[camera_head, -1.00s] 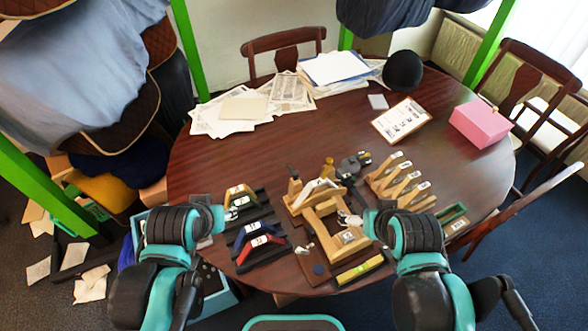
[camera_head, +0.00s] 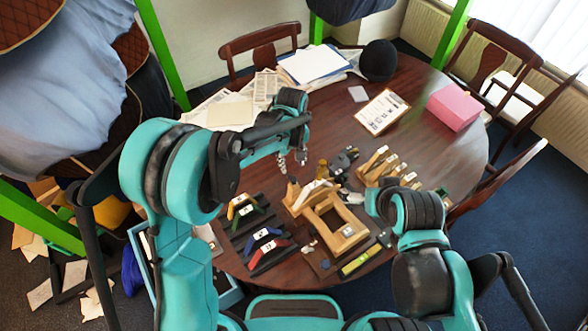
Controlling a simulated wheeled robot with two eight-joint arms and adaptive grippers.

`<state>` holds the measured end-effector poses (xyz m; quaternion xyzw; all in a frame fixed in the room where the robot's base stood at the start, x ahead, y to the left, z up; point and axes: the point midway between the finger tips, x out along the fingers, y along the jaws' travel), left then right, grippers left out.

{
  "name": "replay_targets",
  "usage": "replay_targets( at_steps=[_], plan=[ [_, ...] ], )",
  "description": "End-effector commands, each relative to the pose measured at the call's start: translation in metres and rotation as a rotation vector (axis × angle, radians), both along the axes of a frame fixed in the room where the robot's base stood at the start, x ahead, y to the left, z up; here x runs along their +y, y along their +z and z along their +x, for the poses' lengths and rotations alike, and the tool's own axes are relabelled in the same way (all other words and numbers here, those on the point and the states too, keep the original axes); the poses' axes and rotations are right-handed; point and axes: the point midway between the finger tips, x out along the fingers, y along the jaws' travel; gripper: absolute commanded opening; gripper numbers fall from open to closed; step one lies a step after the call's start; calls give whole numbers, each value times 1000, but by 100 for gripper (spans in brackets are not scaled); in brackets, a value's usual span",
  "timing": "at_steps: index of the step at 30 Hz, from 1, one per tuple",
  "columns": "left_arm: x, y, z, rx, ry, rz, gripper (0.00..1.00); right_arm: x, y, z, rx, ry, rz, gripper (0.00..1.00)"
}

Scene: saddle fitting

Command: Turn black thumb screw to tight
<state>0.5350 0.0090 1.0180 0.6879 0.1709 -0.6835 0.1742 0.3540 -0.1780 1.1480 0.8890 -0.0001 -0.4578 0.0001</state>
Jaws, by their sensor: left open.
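The wooden fitting frame (camera_head: 338,238) stands on the table in front of me, with small fittings along its back edge. A dark knobbed tool or screw (camera_head: 345,158) shows just behind the frame; I cannot tell at this size whether it is the black thumb screw. My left gripper (camera_head: 284,168) points down just behind the left back corner of the frame, open and with nothing visible in it. My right gripper (camera_head: 352,197) is at the right side of the frame, partly hidden by my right arm; its fingers are too small to judge.
A black rack with coloured saddle pieces (camera_head: 262,245) lies left of the frame. Wooden pieces (camera_head: 380,165) stand at the right. A yellow level (camera_head: 360,259) lies in front. Papers, a clipboard (camera_head: 384,111), a black hat (camera_head: 379,60) and a pink box (camera_head: 455,106) are farther back.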

Motion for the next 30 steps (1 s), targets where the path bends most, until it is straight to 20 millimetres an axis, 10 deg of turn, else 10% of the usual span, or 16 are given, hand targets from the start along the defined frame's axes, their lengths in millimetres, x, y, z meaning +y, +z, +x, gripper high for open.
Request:
replay_targets(
  at_steps=[16,28,30],
  plan=[
    [-3,-73,2,9,9,3,42,0,-13,0,0,0,0,100],
    [-3,-82,1,9,8,3,42,0,-13,0,0,0,0,100],
    [-3,-82,1,8,8,2,27,0,-13,0,0,0,0,100]
  ],
)
